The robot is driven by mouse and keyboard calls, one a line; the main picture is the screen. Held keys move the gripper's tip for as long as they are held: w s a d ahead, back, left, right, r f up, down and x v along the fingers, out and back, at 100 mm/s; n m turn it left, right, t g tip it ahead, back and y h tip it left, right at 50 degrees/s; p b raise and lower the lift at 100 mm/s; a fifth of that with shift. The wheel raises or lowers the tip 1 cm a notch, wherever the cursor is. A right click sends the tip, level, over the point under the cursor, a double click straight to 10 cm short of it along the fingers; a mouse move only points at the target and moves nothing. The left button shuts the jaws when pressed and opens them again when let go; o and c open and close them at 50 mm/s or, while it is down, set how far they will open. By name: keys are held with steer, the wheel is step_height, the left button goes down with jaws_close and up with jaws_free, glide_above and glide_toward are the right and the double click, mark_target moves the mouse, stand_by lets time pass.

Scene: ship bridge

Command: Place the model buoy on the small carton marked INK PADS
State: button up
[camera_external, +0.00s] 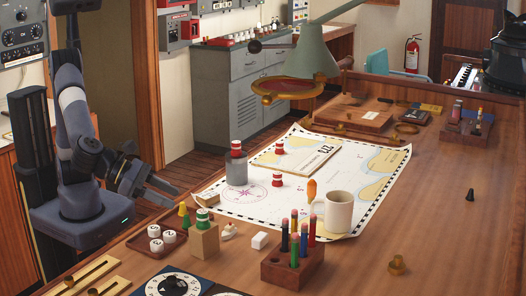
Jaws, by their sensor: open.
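A small tan carton (204,242) stands near the front left of the table; no lettering can be read on it from here. A green-and-white banded piece that looks like a model buoy (203,219) rests upright on its top. Similar red-and-white pieces stand about: one on a grey cylinder (236,172), one on the chart (277,181), and one on the booklet (279,148). My gripper (168,198) is open and empty, left of the carton and apart from it, near the table's left edge.
A tray (160,247) with white dice-like pieces lies left of the carton. The table's right side is mostly clear.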

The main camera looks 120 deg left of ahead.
steer(key=shift+v, duration=1.2)
